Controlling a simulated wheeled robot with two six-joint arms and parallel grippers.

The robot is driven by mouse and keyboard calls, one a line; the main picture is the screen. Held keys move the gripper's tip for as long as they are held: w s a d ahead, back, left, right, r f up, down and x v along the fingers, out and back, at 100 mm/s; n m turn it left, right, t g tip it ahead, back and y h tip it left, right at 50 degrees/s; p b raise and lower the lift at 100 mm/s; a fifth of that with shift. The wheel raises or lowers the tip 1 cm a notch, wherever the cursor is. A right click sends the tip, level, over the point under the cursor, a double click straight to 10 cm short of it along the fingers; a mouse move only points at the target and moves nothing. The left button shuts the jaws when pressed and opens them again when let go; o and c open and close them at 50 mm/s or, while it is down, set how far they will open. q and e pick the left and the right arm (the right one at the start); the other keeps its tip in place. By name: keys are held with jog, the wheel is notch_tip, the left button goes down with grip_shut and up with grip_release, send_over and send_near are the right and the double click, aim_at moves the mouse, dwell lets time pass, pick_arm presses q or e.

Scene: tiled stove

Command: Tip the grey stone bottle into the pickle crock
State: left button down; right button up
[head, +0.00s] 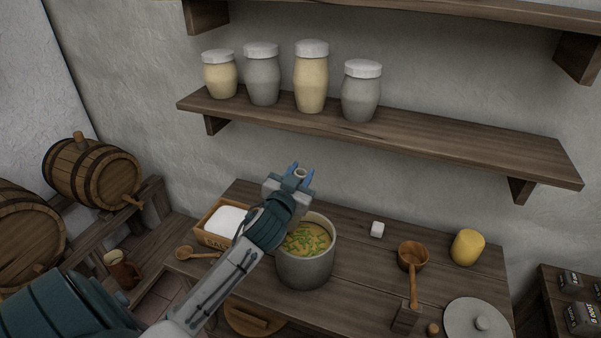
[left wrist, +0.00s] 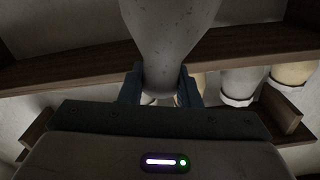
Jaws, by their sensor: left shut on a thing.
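The grey stone bottle (left wrist: 172,35) is held in my left gripper (head: 301,171). In the left wrist view the blue fingers close on its narrow part, with the wider body beyond. In the head view only a small pale round end of the bottle (head: 300,174) shows between the fingers; the gripper hides the rest. The pickle crock (head: 305,272) is a grey round pot on the wooden counter, open, with yellowish liquid and green pieces inside. The gripper is above and behind the crock's rim in the picture, and my arm covers the crock's left side. My right gripper is not in view.
A box with white contents (head: 209,236) and a wooden spoon (head: 190,254) lie left of the crock. A shelf (head: 430,142) with several jars is above.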

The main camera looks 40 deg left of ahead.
aim_at(296, 217)
pick_arm(q)
jog(key=shift+a+m+p, duration=0.1)
jog(key=shift+m+p, duration=0.6)
jog(key=shift+m, duration=0.5)
jog(key=shift+a+f+m+p, duration=0.15)
jog(key=shift+f+m, duration=0.35)
jog(key=shift+m, duration=0.25)
jog(key=shift+d+f+m+p, duration=0.15)
jog(key=shift+f+m, duration=0.3)
jog(key=shift+m, duration=0.3)
jog(key=shift+a+f+m, duration=0.15)
jog(key=shift+f+m, duration=1.15)
jog(key=shift+m, duration=0.1)
jog(key=shift+f+m+b, duration=0.4)
jog(key=shift+f+m, duration=0.4)
jog(key=shift+f, duration=0.3)
jog(key=shift+f+m, duration=0.6)
jog(key=shift+f, duration=0.1)
jog(key=shift+f+m+b, duration=1.2)
jog(key=shift+f+m, duration=0.2)
jog(key=shift+f, duration=0.8)
